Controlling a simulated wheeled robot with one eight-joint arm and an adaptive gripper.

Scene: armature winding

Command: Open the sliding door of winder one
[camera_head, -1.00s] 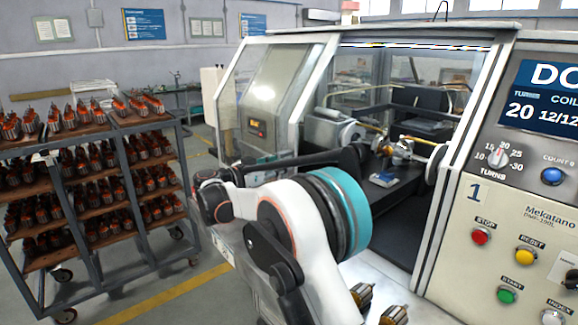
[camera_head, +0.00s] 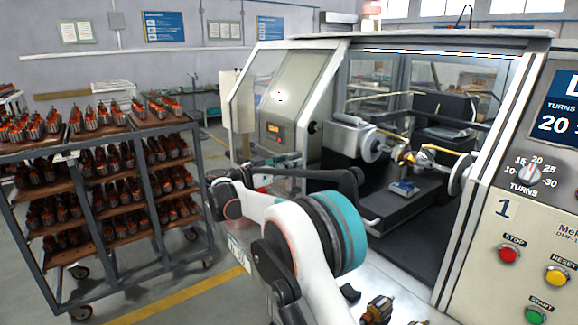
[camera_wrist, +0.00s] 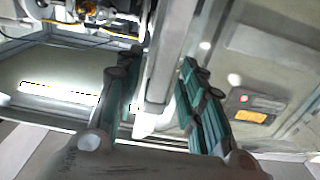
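Winder one stands right of centre in the head view, marked with a 1. Its door (camera_head: 299,92) is a framed glazed panel on the left of the front. To its right the front is open and the winding parts show inside. In the wrist view a grey upright bar (camera_wrist: 162,75), seemingly the door's edge or handle, runs between the two teal-padded fingers of my gripper (camera_wrist: 160,62). The fingers are apart on either side of the bar, and I see no clear contact. In the head view my arm hides most of the gripper.
A wheeled rack (camera_head: 108,157) full of armatures stands at the left. The winder's control panel (camera_head: 535,215) with its buttons is at the right. Armatures (camera_head: 377,309) stand at the front below my arm. A strip of floor (camera_head: 150,290) is clear between rack and winder.

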